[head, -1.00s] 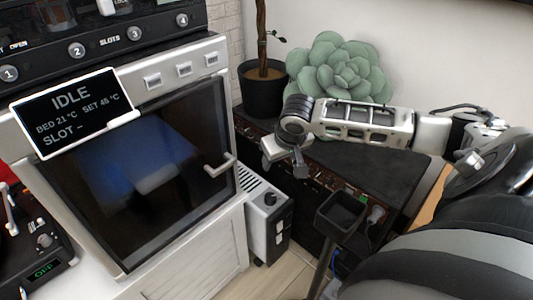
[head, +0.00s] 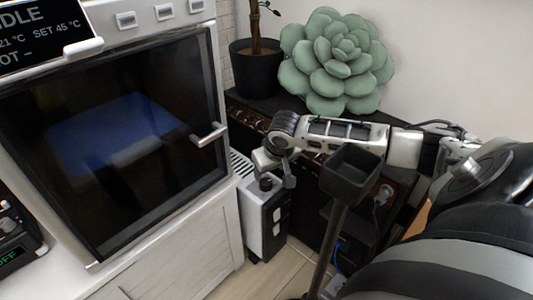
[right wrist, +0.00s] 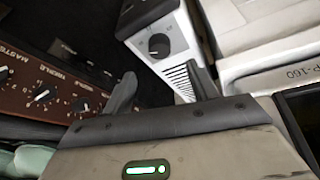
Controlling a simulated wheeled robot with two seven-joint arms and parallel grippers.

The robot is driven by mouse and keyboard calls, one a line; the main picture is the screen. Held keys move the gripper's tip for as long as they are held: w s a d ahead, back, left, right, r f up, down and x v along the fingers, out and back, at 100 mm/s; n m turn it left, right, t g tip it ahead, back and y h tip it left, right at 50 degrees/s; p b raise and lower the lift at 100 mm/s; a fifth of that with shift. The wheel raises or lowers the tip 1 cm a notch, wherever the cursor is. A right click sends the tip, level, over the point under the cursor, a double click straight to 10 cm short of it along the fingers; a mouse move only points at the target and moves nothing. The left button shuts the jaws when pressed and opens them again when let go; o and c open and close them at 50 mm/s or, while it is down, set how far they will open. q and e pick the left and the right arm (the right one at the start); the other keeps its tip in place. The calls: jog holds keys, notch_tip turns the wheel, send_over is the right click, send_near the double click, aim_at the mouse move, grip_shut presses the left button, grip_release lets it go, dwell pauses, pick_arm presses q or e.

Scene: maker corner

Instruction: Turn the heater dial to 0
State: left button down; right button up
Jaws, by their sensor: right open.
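The heater (head: 264,225) is a narrow white unit with a vented top, on the floor beside the white cabinet. Its dark round dial (head: 265,184) is on top, near the front end. In the right wrist view the dial (right wrist: 159,45) sits on a white panel, beyond the fingertips. A pale pointer mark shows on it, but I cannot read its setting. My right gripper (head: 273,168) is above the dial, apart from it. In the right wrist view my right gripper (right wrist: 162,82) is open, with nothing between its fingers. My left gripper is not in view.
The machine with a dark glass door and handle (head: 208,134) stands left of the heater. A brown-fronted amplifier with knobs (right wrist: 40,95) is close on the other side. A black tray on a post (head: 352,172) stands in front of my right forearm. A potted plant (head: 256,75) and succulent (head: 337,60) are behind.

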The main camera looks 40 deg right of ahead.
aim_at(266, 182)
jog(key=b+x, duration=0.3)
jog(key=x, duration=0.4)
jog(key=shift+a, duration=0.1)
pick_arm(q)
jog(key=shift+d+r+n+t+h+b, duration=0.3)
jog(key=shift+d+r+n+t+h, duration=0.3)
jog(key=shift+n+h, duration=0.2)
pick_arm(e)
jog(key=shift+w+f, duration=0.3)
jog(key=shift+f, duration=0.35)
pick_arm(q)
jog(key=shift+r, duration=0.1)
pick_arm(e)
jog(key=c, duration=1)
